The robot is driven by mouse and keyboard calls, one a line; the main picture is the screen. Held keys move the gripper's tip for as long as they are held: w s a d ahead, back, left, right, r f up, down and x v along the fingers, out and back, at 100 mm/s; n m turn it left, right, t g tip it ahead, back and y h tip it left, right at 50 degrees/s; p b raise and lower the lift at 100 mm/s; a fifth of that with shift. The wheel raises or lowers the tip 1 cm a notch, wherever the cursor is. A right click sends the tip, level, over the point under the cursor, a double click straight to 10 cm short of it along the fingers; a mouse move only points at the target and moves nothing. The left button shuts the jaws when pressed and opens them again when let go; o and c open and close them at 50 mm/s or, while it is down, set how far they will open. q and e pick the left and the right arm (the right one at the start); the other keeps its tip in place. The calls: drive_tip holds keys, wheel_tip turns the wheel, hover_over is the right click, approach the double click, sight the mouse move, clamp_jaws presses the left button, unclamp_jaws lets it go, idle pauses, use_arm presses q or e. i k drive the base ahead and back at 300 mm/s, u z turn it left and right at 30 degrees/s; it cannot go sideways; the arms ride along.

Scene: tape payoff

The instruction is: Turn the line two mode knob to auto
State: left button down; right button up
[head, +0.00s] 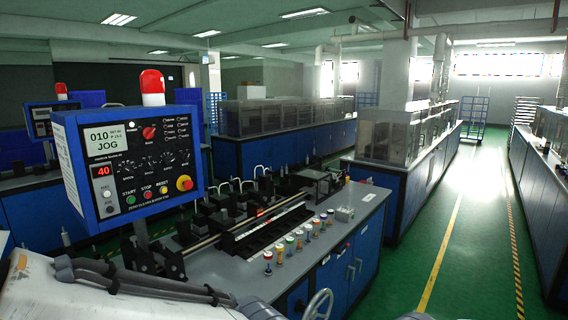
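A blue control panel (131,160) with a dark face stands at the left, close by. Its display (107,139) reads "010" and "JOG". A red knob (149,132) sits right of the display; its label is too small to read. Several small black dials form a row below it. A second, similar panel (43,118) stands farther back at the far left, partly hidden by the near one. I cannot tell which panel belongs to line two. Neither of my grippers shows in the head view.
The near panel has a red lamp (152,88) on top and a red emergency button (184,183). Below it, a grey bench (222,262) carries a rail mechanism and several coloured spools. A handwheel (318,304) is at the bottom. The green aisle (478,235) at right is clear.

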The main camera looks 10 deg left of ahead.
sight(186, 156)
drive_tip(key=u, duration=0.3)
drive_tip(key=k, duration=0.2)
drive_tip(key=z, duration=0.8)
drive_tip(key=i, duration=0.95)
drive_tip(key=u, duration=1.1)
drive_tip(key=i, duration=0.75)
drive_tip(key=u, duration=0.65)
